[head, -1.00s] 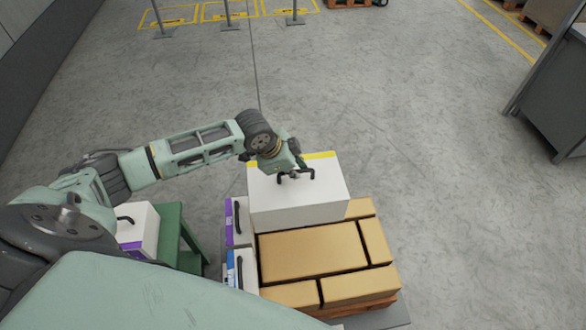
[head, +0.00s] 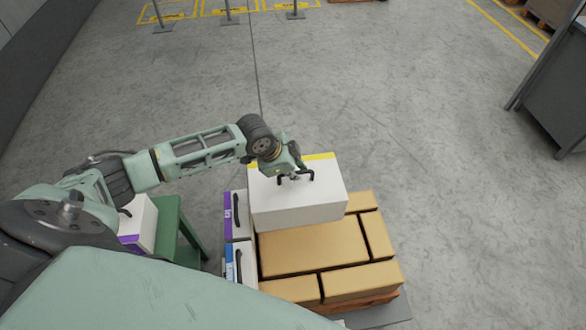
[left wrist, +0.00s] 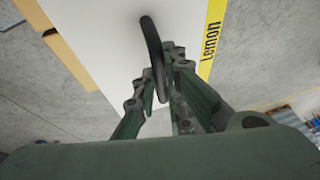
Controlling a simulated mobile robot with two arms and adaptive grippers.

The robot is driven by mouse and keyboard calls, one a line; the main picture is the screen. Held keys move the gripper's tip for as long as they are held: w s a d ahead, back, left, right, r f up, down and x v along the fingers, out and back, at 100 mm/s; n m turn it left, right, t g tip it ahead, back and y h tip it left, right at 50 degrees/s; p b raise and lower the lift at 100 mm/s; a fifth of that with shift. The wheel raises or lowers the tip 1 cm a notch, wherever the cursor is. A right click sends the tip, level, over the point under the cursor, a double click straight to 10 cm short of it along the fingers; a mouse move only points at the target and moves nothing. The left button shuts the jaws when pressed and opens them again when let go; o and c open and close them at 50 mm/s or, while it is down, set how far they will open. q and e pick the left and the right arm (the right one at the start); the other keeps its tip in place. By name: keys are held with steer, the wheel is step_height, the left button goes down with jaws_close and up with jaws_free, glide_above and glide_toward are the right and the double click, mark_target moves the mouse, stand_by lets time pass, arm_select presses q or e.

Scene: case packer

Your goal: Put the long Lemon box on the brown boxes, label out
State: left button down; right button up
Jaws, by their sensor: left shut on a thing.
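The long Lemon box (head: 300,205) is white with a yellow strip along its far edge and a black handle on top. In the left wrist view its yellow label reads "Lemon" (left wrist: 211,40). My left gripper (head: 292,176) is shut on the black handle (left wrist: 153,50) from above. The box is upright over the far part of the brown boxes (head: 312,248); I cannot tell whether it touches them. The yellow strip faces away from the head camera. My right gripper is not in view.
White boxes with purple (head: 232,215) and blue (head: 240,265) labels stand at the stack's left side. A green stand (head: 170,228) and another white box (head: 138,222) are further left. A grey cabinet (head: 550,90) stands far right. Floor beyond the stack is clear.

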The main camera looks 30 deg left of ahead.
mark_target(280, 190)
arm_select(q)
steer(key=shift+w+f+b, duration=0.1)
steer(key=shift+f+b, duration=1.15)
steer(key=shift+f, duration=0.9)
steer(key=shift+f+b, duration=1)
steer(key=shift+f, duration=0.65)
steer(key=shift+f+b, duration=1.9)
steer(key=shift+f, duration=1.4)
steer(key=c, duration=1.7)
jaws_free()
steer(key=shift+s, duration=0.25)
steer(key=shift+c, duration=0.2)
steer(key=shift+s+a+f, duration=0.15)
steer(key=shift+f, duration=0.2)
steer(key=v, duration=1.2)
steer(key=shift+r, duration=0.2)
